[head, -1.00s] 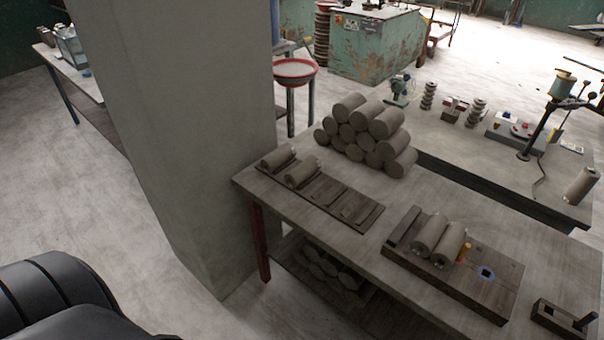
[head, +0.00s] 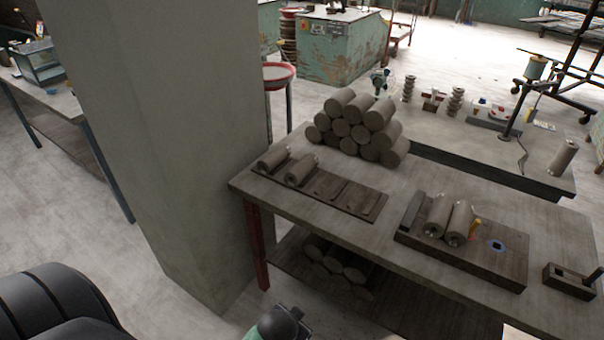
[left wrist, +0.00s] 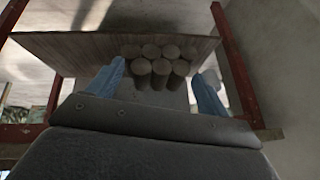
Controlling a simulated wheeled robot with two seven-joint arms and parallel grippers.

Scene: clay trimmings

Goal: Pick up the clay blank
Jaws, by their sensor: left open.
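Grey-brown cylindrical clay blanks lie in several places. A stack (head: 355,130) rests on the table (head: 420,200), and two blanks (head: 286,166) lie on a slotted board. Two more blanks (head: 448,220) lie side by side on a wooden fixture. Several blanks (head: 336,268) lie on the lower shelf. In the left wrist view, a group of blanks (left wrist: 160,66) shows ahead, between the blue fingers of my left gripper (left wrist: 164,70). The fingers are apart with nothing between them. In the head view only a piece of my left arm shows at the bottom edge; its fingers are hidden.
The slotted board (head: 345,192) has empty places on its right. A large pillar (head: 150,130) stands left of the table. Red table legs (left wrist: 235,65) flank the left wrist view. A small wooden box (head: 568,282) sits at the right. Another table behind carries tools.

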